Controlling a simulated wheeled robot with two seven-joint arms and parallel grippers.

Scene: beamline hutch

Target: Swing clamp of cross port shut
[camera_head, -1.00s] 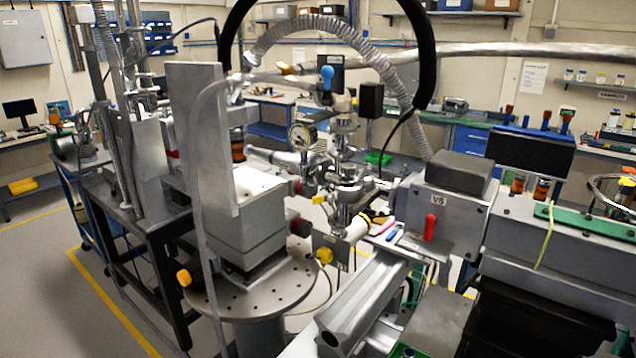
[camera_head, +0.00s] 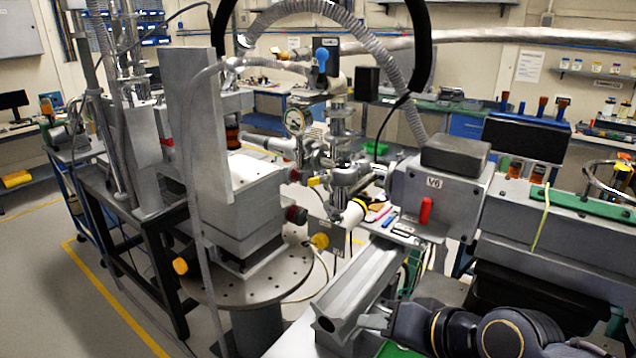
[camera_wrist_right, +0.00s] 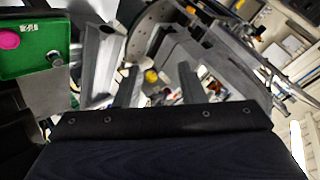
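The steel vacuum cross (camera_head: 345,178) stands upright in the middle of the head view, with a pressure gauge (camera_head: 295,121) and a blue-handled valve (camera_head: 321,60) above it. Its clamps are too small to tell open from shut. A white cylinder end (camera_head: 352,214) shows below it. My right gripper (camera_head: 372,318) is at the lower right of the head view, low beside the grey rail and apart from the cross. In the right wrist view, its two fingers (camera_wrist_right: 158,80) are spread with nothing between them. My left gripper is not in view.
A grey rail (camera_head: 360,285) runs between my right gripper and the cross. The V6 box (camera_head: 433,192) with a red handle stands right of the cross. A round perforated table (camera_head: 255,288) is at left. A green box (camera_wrist_right: 38,42) shows in the right wrist view.

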